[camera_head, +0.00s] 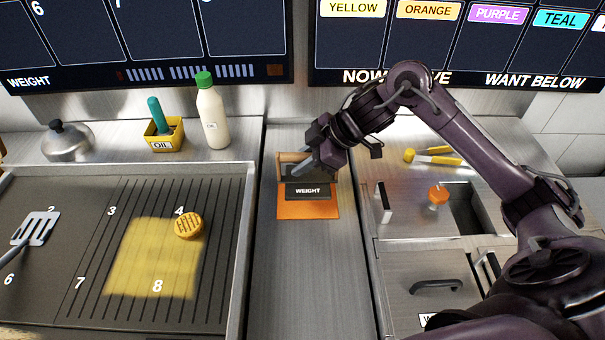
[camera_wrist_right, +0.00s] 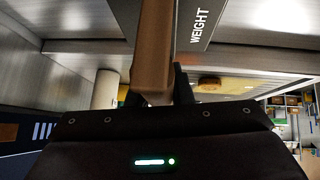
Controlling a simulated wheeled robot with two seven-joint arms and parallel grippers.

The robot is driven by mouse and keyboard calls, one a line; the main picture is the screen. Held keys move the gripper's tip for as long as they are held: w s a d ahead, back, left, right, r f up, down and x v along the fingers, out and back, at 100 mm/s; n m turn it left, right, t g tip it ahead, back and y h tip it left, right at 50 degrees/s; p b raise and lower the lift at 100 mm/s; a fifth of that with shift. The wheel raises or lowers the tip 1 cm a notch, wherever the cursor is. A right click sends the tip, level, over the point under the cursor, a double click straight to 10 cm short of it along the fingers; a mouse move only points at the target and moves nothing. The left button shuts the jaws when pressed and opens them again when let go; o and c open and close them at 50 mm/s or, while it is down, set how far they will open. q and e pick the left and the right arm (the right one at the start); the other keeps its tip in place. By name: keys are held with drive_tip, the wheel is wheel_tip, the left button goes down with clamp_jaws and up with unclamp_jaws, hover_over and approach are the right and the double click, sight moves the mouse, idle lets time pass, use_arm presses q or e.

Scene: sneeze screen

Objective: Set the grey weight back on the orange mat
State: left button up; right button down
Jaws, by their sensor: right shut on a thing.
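The grey weight (camera_head: 308,189) is a dark block labelled WEIGHT with a brown wooden handle. It is over the orange mat (camera_head: 308,211), whose front and right parts show; I cannot tell whether it touches the mat. My right gripper (camera_head: 305,167) reaches in from the right and is shut on the handle. In the right wrist view the handle (camera_wrist_right: 153,45) stands between the fingers (camera_wrist_right: 163,88), with the weight's labelled face (camera_wrist_right: 199,28) beside it. The gripper partly hides the weight's back. My left gripper is not in view.
The grill (camera_head: 70,240) at left holds a round browned patty (camera_head: 188,226) and a spatula (camera_head: 36,230). An oil box (camera_head: 163,140) and a green-capped bottle (camera_head: 211,115) stand behind. Yellow-handled tongs (camera_head: 433,157) lie right, near open bins. The counter before the mat is clear.

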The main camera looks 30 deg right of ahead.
sight(299, 178)
drive_tip(key=shift+f, duration=1.9)
drive_tip(key=c, duration=1.7)
unclamp_jaws()
drive_tip(key=shift+f, duration=0.25)
drive_tip(key=shift+c, duration=0.2)
drive_tip(key=o, duration=0.4)
drive_tip(key=shift+s, duration=0.1)
drive_tip(key=shift+o, duration=0.2)
drive_tip(key=shift+r, duration=0.25)
drive_tip(key=shift+s+d+r, duration=0.1)
drive_tip(key=shift+d+r, duration=0.1)
drive_tip(key=shift+d, duration=0.05)
drive_tip(key=b+v, duration=0.2)
drive_tip(key=v, duration=0.9)
